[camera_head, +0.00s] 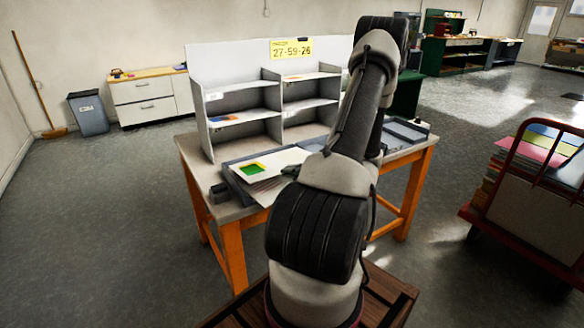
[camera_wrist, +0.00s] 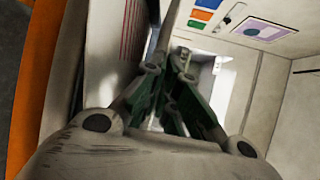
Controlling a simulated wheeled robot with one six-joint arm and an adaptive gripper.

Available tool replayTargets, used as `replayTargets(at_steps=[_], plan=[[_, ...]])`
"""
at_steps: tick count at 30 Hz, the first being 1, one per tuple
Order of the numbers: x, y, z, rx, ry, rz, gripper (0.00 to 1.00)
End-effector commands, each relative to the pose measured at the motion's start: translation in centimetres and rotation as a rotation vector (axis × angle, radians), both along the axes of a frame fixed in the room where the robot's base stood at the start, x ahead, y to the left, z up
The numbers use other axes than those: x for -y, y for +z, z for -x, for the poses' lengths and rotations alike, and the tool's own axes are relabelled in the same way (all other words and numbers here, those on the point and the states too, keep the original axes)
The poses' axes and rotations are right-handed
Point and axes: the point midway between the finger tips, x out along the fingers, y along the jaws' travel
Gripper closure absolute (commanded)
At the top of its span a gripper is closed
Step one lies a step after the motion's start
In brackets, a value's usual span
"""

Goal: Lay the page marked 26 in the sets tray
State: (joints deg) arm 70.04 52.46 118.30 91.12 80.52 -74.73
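A white page with a green and yellow square (camera_head: 253,168) lies at the dark-rimmed tray (camera_head: 232,183) on the left front of the table, in the head view. No number on it is readable, so I cannot tell which page is marked 26. My gripper (camera_wrist: 168,68) shows in the wrist view with its dark green finger pads close together. I cannot tell whether a sheet is between them. In the head view my arm hides most of the gripper, beside the page's right edge. Which tray is for sets is not readable.
A grey pigeonhole shelf (camera_head: 208,140) stands on the orange-legged table (camera_head: 230,228), with coloured cards inside. A yellow sign (camera_head: 291,49) above reads 27-59-26. Another dark tray (camera_head: 407,130) sits at the table's right. A red cart (camera_head: 528,232) with coloured sheets stands at right.

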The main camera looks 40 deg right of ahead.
Motion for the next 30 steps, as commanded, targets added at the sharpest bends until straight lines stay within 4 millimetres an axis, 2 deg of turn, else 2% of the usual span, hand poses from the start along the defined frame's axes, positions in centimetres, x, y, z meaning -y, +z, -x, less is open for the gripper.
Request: replayTargets(at_steps=[7,12,23,26,30], plan=[[0.0,-0.1,0.0,0.0,0.0,0.001,1.0],[0.0,-0.1,0.0,0.0,0.0,0.001,0.71],[0.1,0.0,0.3,0.0,-0.001,0.001,0.7],[0.5,0.2,1.2,0.0,-0.002,0.001,0.7],[1.4,0.6,3.9,0.001,-0.005,0.003,0.7]])
